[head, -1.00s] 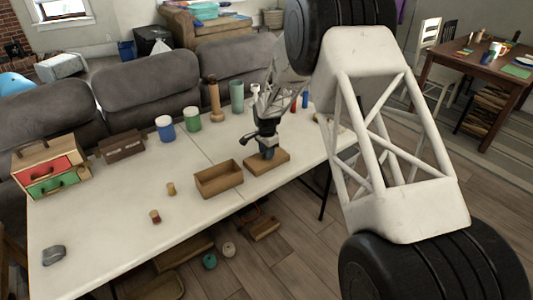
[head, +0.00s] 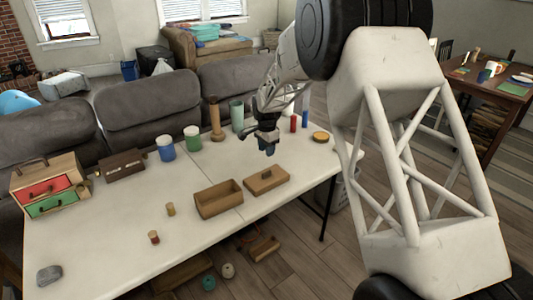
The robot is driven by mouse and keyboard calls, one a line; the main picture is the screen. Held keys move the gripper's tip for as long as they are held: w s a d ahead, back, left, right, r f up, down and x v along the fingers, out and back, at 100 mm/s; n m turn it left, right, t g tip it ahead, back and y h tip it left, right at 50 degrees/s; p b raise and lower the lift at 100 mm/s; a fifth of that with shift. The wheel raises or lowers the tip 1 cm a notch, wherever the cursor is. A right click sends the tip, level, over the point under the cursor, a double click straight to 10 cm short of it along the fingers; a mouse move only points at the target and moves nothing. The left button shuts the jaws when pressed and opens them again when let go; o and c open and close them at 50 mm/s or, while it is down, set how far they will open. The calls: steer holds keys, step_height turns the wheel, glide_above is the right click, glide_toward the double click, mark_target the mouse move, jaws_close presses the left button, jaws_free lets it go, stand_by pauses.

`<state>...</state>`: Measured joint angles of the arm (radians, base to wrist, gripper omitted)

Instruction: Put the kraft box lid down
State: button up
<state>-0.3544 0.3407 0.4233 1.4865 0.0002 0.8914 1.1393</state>
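The kraft box lid (head: 266,181), a flat brown piece with a small handle on top, lies flat on the white table (head: 120,235). The open kraft box (head: 218,199) stands just left of it, with its inside visible. My gripper (head: 268,148) is above and slightly behind the lid, apart from it, pointing down. It holds nothing that I can see, and its fingers look parted, though they are small and dark here.
A small drawer chest (head: 48,186), a brown case (head: 122,165), blue (head: 165,149) and green (head: 193,139) jars, a wooden pepper mill (head: 215,120) and a green cup (head: 237,115) line the back. The front middle is clear.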

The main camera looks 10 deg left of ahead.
stand_by(0.8)
steer(key=s+d+r+n+t, duration=0.1)
steer(key=s+d+r+n, duration=0.3)
steer(key=s+d+r, duration=1.7)
steer(key=s+d+n, duration=0.2)
steer(key=s+d, duration=0.3)
steer(key=s, duration=1.2)
steer(key=s+d+n+t, duration=0.1)
steer(key=s+d, duration=0.4)
steer(key=s, duration=1.1)
steer(key=shift+s+d+r+n+t, duration=0.3)
steer(key=shift+s+r+n, duration=0.1)
steer(key=shift+n, duration=0.5)
